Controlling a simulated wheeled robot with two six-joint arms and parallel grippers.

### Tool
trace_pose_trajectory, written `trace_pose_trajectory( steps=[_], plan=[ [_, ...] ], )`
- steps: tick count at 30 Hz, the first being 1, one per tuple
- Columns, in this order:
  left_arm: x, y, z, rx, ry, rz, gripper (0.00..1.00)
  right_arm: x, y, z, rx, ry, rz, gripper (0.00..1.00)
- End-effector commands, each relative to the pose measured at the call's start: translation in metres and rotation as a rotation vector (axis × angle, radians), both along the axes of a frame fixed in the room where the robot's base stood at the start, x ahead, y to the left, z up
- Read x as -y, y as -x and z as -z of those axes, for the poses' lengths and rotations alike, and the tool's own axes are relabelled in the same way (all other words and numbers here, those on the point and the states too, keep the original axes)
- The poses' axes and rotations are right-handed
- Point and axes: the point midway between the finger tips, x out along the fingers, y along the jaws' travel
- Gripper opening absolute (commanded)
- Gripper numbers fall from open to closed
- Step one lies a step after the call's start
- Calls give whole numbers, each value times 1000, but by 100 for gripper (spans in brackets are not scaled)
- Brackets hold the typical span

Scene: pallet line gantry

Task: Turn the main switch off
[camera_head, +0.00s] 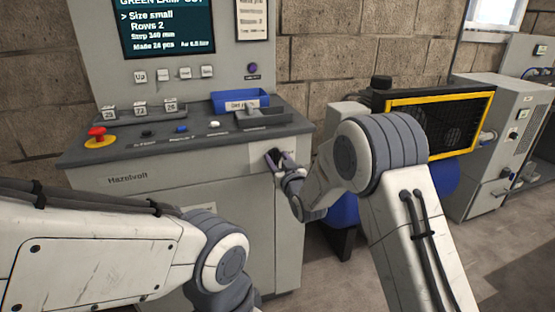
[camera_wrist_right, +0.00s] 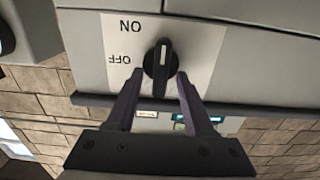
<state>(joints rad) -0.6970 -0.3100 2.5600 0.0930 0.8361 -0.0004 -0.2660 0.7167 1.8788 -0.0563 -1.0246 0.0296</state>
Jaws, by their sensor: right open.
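The main switch is a black rotary knob (camera_wrist_right: 159,60) on a pale plate marked ON and OFF, which reads upside down in the right wrist view. A white mark on the knob points up in that picture, with ON to its upper left and OFF to its left. In the head view the knob (camera_head: 273,155) is at the upper right of the grey cabinet front. My right gripper (camera_head: 280,163) is open at the knob, its fingertips (camera_wrist_right: 158,76) on either side of the knob's lower end; contact cannot be told. My left gripper is out of view.
The console top (camera_head: 190,140) has a red emergency button (camera_head: 97,133), small buttons and a blue tray (camera_head: 240,103) above the knob. A yellow-framed machine (camera_head: 435,122) stands at the right behind my right arm. My left arm crosses the lower left front.

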Motion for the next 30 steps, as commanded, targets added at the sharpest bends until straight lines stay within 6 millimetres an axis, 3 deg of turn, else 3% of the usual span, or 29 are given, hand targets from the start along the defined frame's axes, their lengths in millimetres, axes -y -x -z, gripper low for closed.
trace_pose_trajectory(
  steps=[2, 6, 20, 30],
  plan=[
    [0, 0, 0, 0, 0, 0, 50, 0, 0, 0, 0, 0, 0, 52],
    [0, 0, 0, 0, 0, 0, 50, 0, 0, 0, 1, 0, 0, 0],
    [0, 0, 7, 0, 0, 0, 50, 0, 1, 0, 22, 59, 0, 0],
    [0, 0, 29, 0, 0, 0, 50, -3, 1, 3, 102, 300, 1, 0]
  ],
)
